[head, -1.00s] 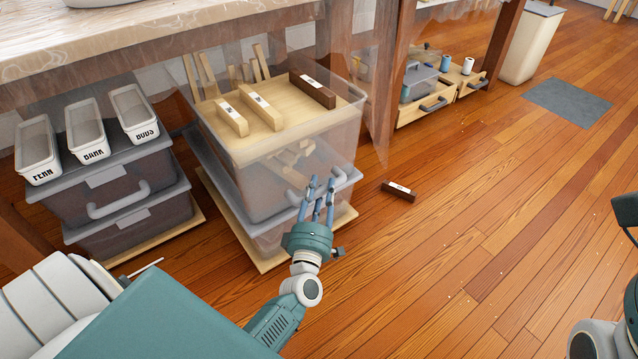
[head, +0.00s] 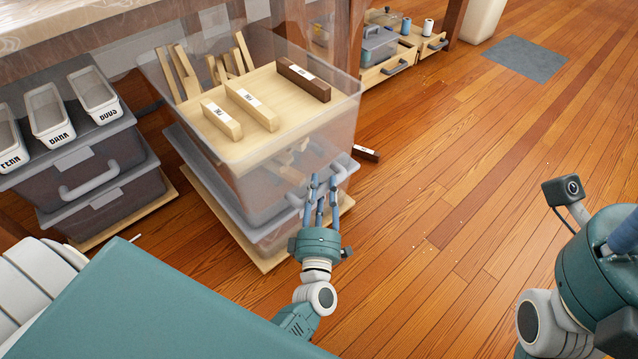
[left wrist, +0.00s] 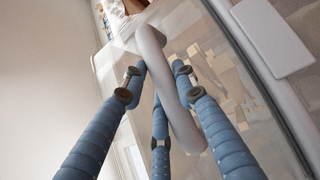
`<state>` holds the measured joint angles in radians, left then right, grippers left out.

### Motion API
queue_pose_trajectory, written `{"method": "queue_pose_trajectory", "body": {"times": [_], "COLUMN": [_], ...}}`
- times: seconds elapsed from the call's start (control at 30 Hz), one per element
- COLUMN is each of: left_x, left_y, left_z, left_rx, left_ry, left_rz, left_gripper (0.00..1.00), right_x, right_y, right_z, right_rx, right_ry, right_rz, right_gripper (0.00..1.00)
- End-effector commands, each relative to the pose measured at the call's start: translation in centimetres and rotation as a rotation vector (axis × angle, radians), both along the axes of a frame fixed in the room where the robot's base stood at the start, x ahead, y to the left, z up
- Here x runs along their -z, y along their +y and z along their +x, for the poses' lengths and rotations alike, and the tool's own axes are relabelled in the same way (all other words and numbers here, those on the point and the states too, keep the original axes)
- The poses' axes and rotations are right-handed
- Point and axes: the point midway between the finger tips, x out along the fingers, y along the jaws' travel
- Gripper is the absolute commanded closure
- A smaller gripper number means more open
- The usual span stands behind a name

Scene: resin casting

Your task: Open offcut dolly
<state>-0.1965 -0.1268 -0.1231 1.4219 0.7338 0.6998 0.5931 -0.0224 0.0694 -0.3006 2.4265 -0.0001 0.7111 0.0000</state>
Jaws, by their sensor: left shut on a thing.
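The offcut dolly (head: 262,262) is a low pale wooden board carrying two stacked clear bins. The upper bin (head: 335,125) is open and holds wooden offcuts; the lower bin (head: 270,240) has a grey lid and a grey handle (head: 340,174) on its front. My left gripper (head: 322,190) is shut on this handle, its blue fingers around the bar. The left wrist view shows the grey handle (left wrist: 165,85) between the fingers, with offcuts blurred behind clear plastic. My right gripper (head: 625,238) is partly in view at the right edge; its fingertips are cut off.
A stack of dark lidded bins (head: 95,185) with labelled white trays (head: 50,115) stands left of the dolly. A dark block (head: 366,153) lies on the floor to its right. Low drawers (head: 400,70) stand behind. The wooden floor to the right is mostly clear.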

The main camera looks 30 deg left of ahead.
Motion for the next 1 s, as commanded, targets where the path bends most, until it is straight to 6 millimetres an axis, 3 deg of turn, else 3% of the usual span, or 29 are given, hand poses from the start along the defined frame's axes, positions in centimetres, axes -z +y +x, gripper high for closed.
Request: {"method": "queue_pose_trajectory", "body": {"times": [0.27, 0.3, 0.33, 0.67, 1.0], "left_x": [0.3, 0.3, 0.3, 0.2, 0.9], "left_y": [0.2, 0.2, 0.2, 0.0, -1.6], "left_z": [-0.2, -0.2, -0.2, -0.3, -4.6], "left_rx": [-0.006, -0.006, -0.005, -0.002, -0.003], "left_ry": [0.006, 0.006, 0.006, 0.004, 0.006], "left_rz": [0.004, 0.004, 0.003, 0.0, -0.001], "left_gripper": [1.0, 0.66, 0.62, 0.62, 0.62], "right_x": [-0.1, -0.1, -0.2, -0.3, -0.2], "right_y": [-0.1, -0.1, -0.1, -0.2, -0.1], "right_z": [-0.2, -0.2, -0.3, -0.3, -0.3], "right_rx": [0.0, 0.0, 0.0, 0.001, 0.0], "right_ry": [-0.005, -0.006, -0.007, -0.012, -0.01], "right_rz": [0.001, 0.002, 0.002, 0.006, 0.003], "right_gripper": [0.6, 0.6, 0.6, 0.6, 0.6]}}
